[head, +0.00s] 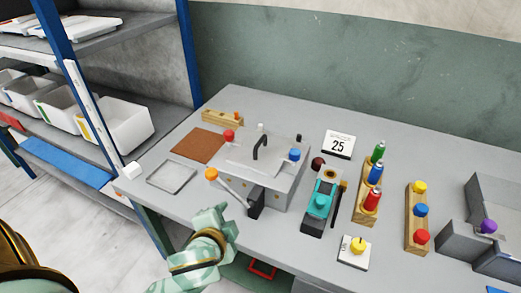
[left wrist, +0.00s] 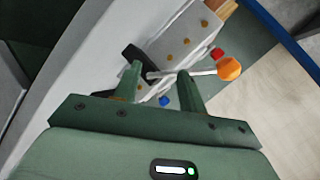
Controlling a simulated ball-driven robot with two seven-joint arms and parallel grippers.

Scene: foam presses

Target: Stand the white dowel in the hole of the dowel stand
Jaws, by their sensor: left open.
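My left gripper (head: 222,215) is at the table's front edge, just in front of a grey press box (head: 275,180) with an orange-knobbed lever (head: 211,174). In the left wrist view its fingers (left wrist: 160,88) are apart. The lever rod and orange knob (left wrist: 229,68) show beyond the fingertips; I cannot tell whether they touch. My right gripper is out of view.
Wooden racks hold coloured bottles (head: 374,172) and knobs (head: 420,211). A brown mat (head: 198,146) and clear tray (head: 171,177) lie left.

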